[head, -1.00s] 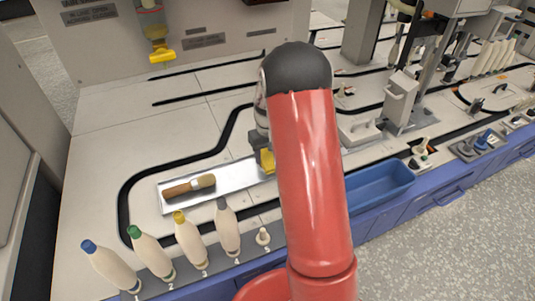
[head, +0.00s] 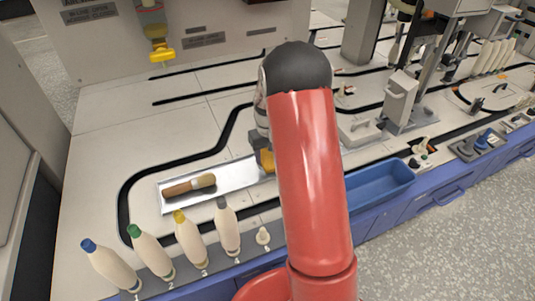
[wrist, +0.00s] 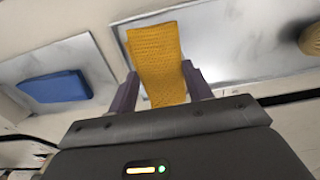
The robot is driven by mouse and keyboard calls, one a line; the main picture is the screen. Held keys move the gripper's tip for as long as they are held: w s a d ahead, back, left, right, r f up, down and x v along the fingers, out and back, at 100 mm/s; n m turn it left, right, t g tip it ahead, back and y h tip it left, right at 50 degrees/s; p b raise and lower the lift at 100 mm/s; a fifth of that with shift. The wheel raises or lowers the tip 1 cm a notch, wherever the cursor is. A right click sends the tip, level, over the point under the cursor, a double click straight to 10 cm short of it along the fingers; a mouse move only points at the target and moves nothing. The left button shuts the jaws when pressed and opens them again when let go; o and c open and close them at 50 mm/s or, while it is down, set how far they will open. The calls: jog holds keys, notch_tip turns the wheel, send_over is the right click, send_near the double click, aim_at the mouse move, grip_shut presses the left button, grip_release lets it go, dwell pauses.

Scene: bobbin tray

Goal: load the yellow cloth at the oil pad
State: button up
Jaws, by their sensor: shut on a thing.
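The yellow cloth (wrist: 157,62) is between the two fingers of my gripper (wrist: 164,92), which is shut on it. In the wrist view the cloth stands out beyond the fingertips, over a shiny metal tray (wrist: 235,40). Whether it touches the tray I cannot tell. In the head view the cloth (head: 266,160) shows just left of my red arm, at the right part of the tray (head: 236,178); my arm hides most of the gripper. I cannot tell for certain which surface is the oil pad.
A blue cloth (wrist: 54,87) lies on a separate metal plate (wrist: 92,62). Several bobbins with coloured tips (head: 190,238) line the front edge. A blue bin (head: 380,186) sits right of my arm.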

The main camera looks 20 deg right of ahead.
aim_at(268, 156)
jog(key=shift+r+p, duration=2.5)
jog(key=shift+r, duration=1)
